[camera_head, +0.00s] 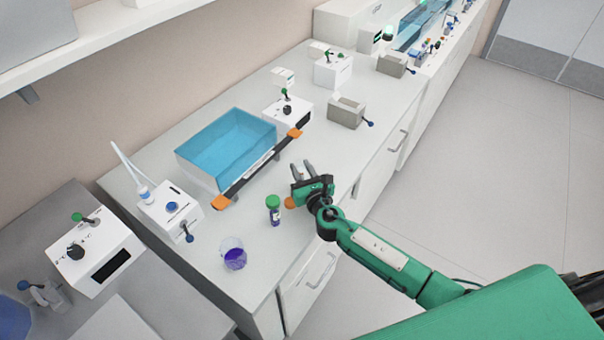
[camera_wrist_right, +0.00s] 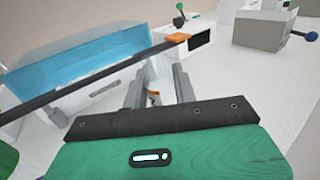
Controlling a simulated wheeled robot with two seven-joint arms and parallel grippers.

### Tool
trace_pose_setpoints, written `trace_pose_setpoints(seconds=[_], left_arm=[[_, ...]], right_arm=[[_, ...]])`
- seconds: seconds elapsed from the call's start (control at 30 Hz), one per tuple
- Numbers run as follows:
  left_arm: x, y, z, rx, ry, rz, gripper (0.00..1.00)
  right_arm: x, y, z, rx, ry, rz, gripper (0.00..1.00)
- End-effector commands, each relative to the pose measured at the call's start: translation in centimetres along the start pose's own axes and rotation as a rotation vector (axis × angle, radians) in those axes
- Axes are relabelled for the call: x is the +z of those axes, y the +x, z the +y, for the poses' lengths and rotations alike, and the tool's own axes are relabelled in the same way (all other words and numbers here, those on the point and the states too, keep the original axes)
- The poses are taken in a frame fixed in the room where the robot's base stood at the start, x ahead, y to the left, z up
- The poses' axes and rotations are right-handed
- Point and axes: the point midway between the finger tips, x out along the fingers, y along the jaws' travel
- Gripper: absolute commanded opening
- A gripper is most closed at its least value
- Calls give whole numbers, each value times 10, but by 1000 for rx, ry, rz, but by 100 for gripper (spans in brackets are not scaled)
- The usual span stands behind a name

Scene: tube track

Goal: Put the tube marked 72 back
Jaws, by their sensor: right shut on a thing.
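My right gripper (camera_head: 303,166) is low over the counter, to the right of the blue tank. A green-capped container (camera_head: 273,209) with dark purple contents and a white label stands upright just left of the gripper. A round orange thing (camera_head: 290,202) shows right beside the gripper, partly hidden. My left gripper is not in view.
A purple-filled beaker (camera_head: 234,256) stands near the counter's front edge. White boxes with knobs (camera_head: 171,209) stand left and behind (camera_head: 288,110). A grey box (camera_head: 346,111) stands further right.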

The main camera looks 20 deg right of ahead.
Motion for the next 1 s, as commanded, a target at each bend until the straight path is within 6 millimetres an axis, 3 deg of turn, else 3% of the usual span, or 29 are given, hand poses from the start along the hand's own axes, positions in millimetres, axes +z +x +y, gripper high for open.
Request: trace_pose_setpoints(seconds=[0.43, 0.47, 0.57, 1.0], left_arm=[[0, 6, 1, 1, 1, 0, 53], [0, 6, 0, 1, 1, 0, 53], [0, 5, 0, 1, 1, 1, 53], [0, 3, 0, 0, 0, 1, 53]], right_arm=[[-11, 0, 0, 0, 0, 0, 5], [-11, 0, 0, 0, 0, 0, 30], [-10, 0, 0, 0, 0, 0, 49], [-8, -6, 0, 1, 0, 1, 49]])
